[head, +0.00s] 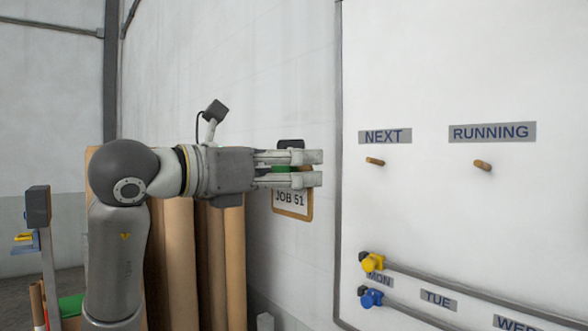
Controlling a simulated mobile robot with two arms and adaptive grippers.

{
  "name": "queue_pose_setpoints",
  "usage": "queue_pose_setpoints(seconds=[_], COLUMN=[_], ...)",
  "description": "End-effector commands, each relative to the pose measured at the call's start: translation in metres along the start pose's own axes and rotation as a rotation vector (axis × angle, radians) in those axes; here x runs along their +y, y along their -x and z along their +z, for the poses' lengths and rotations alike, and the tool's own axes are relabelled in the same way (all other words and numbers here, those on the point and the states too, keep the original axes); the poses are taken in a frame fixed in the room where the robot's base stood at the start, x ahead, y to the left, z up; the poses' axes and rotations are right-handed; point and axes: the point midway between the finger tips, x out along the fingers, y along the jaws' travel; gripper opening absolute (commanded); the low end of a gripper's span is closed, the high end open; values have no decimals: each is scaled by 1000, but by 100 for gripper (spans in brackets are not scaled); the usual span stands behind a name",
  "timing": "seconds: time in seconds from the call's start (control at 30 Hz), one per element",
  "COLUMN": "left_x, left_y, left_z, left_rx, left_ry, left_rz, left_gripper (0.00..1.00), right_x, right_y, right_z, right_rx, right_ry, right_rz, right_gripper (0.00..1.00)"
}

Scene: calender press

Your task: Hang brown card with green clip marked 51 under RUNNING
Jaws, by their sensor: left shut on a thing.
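My left gripper (312,168) is shut on the job card (292,203) near its green clip (281,169). The card has a brown border and a white face reading JOB 51, and it hangs below the fingers. The fingers hide part of the clip and the card's top. The RUNNING label (491,132) is on the white board at the right, with a bare wooden peg (482,165) below it. The card is left of the board's frame, apart from that peg. My right gripper is not in view.
The NEXT label (385,137) has its own bare peg (375,161), between the card and the RUNNING peg. Tall brown rolls (233,262) stand behind my arm.

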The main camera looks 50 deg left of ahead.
Motion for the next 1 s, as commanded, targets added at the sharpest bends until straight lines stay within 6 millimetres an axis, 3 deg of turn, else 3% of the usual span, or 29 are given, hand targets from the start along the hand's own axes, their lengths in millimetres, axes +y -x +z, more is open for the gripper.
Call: queue_pose_setpoints(seconds=[0.57,1.0], left_x=[0,1], left_y=[8,42], left_z=[1,0], left_rx=[0,-2], left_ry=[0,0], left_rz=[1,3], left_gripper=[70,70], right_x=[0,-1], right_y=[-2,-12], right_z=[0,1], right_rx=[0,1], right_ry=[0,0], right_rz=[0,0], right_gripper=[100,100])
